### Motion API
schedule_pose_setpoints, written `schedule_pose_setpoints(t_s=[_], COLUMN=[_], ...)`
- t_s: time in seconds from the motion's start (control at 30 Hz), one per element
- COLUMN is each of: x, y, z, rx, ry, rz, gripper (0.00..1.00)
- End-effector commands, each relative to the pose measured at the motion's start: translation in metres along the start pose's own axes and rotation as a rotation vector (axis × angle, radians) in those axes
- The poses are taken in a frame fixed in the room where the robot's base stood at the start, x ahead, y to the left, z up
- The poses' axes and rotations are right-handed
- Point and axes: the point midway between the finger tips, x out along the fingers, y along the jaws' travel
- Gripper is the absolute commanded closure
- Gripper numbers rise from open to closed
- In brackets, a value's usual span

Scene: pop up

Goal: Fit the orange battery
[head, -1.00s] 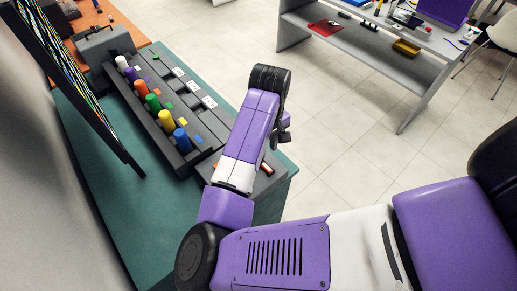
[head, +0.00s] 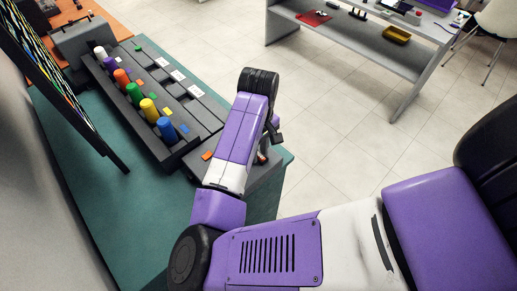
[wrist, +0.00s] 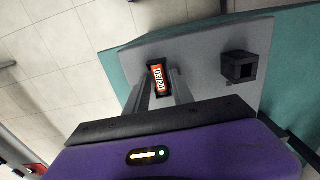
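The orange battery (wrist: 158,78), with white lettering, sits in a dark recess in a grey block (wrist: 205,55) in the wrist view. My gripper (wrist: 160,73) is over it, with one finger on each side. The fingers stand apart and dark gaps show beside the battery; I cannot see clear contact. A black square socket (wrist: 240,67) stands on the same block to the right and looks empty. In the head view my arm covers most of this end of the block, and only a small reddish-orange bit (head: 262,157) shows beside it.
A dark rack (head: 150,135) with several coloured cylinders stands on the green table (head: 75,175), left of my arm. An upright panel (head: 60,85) stands at the left. A grey desk (head: 345,45) is at the back right, with open tiled floor between.

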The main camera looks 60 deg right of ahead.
Motion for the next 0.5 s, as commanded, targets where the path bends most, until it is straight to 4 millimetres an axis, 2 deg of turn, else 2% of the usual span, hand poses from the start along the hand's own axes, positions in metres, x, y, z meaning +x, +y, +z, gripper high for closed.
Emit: schedule_pose_setpoints(t_s=[0.07,0.2,0.5], x=[0.0017,0.0007,-0.0041], y=[-0.0002,-0.0001,-0.0001], z=[-0.0002,-0.0002,-0.0002], rx=[0.0,0.0,0.0], ry=[0.001,0.001,0.001], rz=[0.0,0.0,0.0], gripper=[0.73,1.0,1.0])
